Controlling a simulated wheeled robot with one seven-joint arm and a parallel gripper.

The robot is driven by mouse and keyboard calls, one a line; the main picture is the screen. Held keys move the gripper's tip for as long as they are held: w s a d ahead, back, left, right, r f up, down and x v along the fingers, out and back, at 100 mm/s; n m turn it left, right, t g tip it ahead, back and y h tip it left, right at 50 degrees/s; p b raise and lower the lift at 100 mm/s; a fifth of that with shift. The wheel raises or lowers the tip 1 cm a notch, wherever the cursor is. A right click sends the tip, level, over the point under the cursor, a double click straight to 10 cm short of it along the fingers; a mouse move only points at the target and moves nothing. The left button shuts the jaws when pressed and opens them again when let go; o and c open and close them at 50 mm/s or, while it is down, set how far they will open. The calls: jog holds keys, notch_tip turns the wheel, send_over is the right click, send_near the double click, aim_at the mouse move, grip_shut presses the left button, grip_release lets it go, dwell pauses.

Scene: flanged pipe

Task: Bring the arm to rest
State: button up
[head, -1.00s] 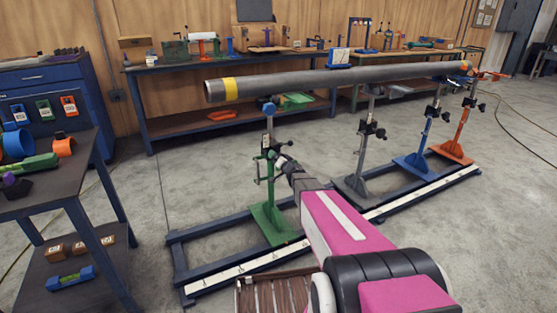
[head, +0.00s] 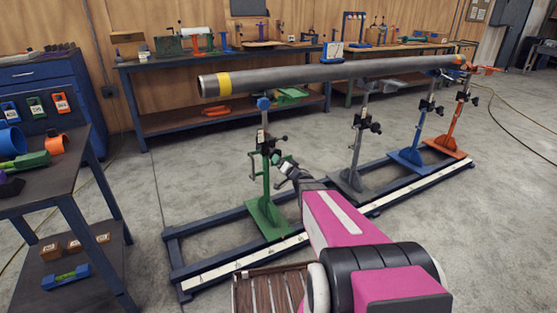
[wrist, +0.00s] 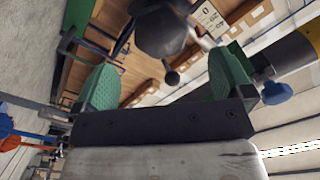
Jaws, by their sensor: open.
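My gripper (head: 284,164) is at the end of my pink arm, beside the green stand (head: 266,185) and near its clamp handle. In the wrist view its two green-padded fingers (wrist: 164,80) are spread apart, with nothing gripped between them. A dark round knob (wrist: 160,30) shows beyond and between the fingers; I cannot tell whether it touches them. The grey pipe (head: 330,75) with a yellow band rests across several stands. The green stand's blue top (head: 264,103) is under the pipe's near end.
A blue rail frame (head: 215,223) carries the stands. A dark side table (head: 60,190) with coloured parts stands at the left. A long workbench (head: 150,98) runs along the back wall. Open concrete floor lies to the right.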

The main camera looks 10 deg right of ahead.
jog(key=shift+s+d, duration=0.1)
jog(key=shift+s, duration=0.3)
jog(key=s+d+f+g+h, duration=0.3)
jog(key=s+d+g+h, duration=0.1)
jog(key=s+g+h, duration=0.4)
jog(key=s+a+n+g+y, duration=0.1)
jog(key=s+a+n+g, duration=0.1)
jog(key=s, duration=0.8)
jog(key=s+a+n+g+y, duration=0.1)
jog(key=s+a+n+g, duration=0.1)
jog(key=s+a+g, duration=0.2)
jog(key=s+f+g, duration=0.1)
jog(key=s+g, duration=0.2)
jog(key=s, duration=0.3)
jog(key=shift+s+a, duration=0.15)
jog(key=shift+a, duration=0.05)
